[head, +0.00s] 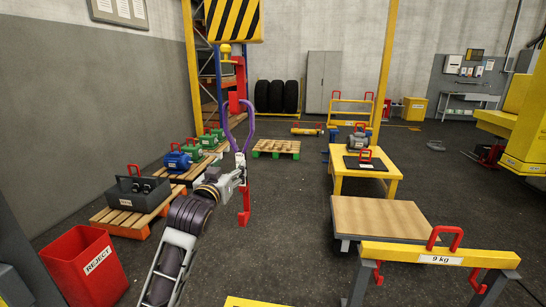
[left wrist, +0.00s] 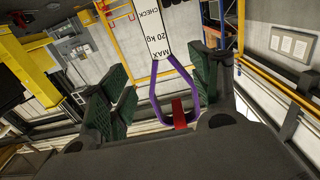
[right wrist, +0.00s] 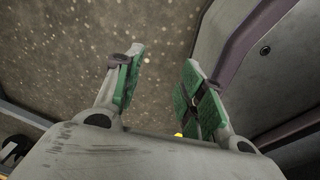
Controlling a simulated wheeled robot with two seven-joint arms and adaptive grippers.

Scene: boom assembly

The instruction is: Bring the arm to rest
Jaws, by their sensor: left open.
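My left arm reaches up from the bottom of the head view, and its left gripper (head: 238,174) is beside the lower end of a purple sling (head: 229,135). The sling hangs in a loop from a red upper hook (head: 238,88) under the yellow-black hoist block (head: 234,20). A red lower hook (head: 245,207) hangs below. In the left wrist view the left gripper (left wrist: 160,92) has its green pads apart, with the purple sling (left wrist: 192,77) showing between them. Whether they touch is unclear. My right gripper (right wrist: 160,93) is open and empty, seen only in its wrist view.
A yellow beam (head: 420,255) marked 9 kg stands at lower right, near a wood-topped platform (head: 380,218) and a yellow table (head: 350,187). The middle floor is clear.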

